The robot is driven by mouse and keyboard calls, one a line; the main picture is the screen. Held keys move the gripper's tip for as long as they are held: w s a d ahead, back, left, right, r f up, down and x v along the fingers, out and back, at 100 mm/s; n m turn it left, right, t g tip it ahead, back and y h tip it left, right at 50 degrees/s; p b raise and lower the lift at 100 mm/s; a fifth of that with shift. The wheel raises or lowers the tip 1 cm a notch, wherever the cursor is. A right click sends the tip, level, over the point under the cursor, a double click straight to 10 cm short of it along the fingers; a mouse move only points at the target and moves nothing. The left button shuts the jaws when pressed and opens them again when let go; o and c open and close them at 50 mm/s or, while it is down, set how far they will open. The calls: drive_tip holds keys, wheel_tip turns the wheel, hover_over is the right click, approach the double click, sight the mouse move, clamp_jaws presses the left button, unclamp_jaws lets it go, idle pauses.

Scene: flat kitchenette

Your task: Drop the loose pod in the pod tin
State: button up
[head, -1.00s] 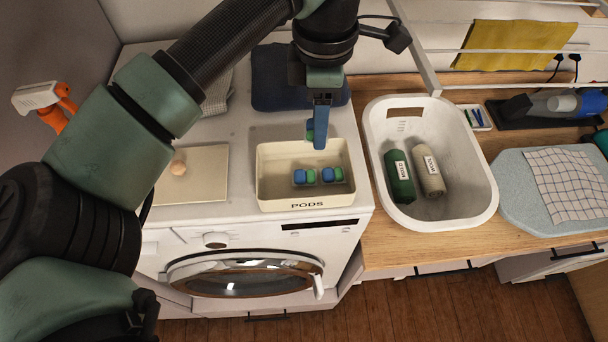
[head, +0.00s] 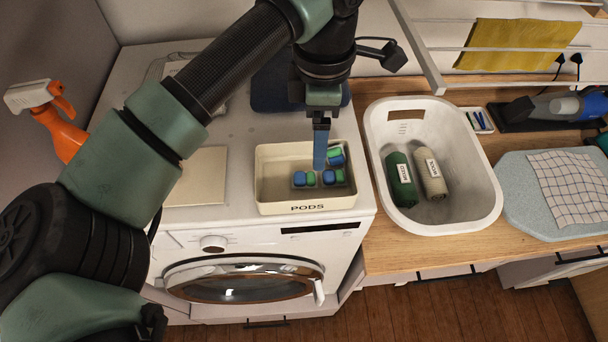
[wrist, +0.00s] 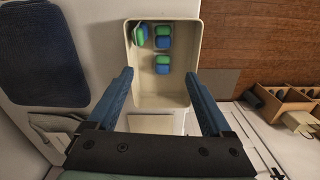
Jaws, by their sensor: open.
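The cream pod tin (head: 264,196), marked PODS, stands open on top of the washing machine. Three blue-and-green pods are inside it. Two pods (head: 304,179) lie side by side near the front. The third, the loose pod (head: 335,155), lies at the back right behind them and looks slightly tilted; it also shows in the wrist view (wrist: 139,34). My gripper (head: 320,168) hangs over the tin, pointing down. In the wrist view its blue fingers (wrist: 158,76) are wide apart with nothing between them.
A pale square lid (head: 197,178) lies left of the tin, partly behind my arm. A white laundry basket (head: 482,200) with two rolled bundles stands close on the right. An orange spray bottle (head: 60,132) is at the left and a dark blue folded cloth (head: 272,85) behind.

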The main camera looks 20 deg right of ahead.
wheel_tip(320, 180, up, 13)
drive_tip(key=b, duration=0.4)
idle(0.4)
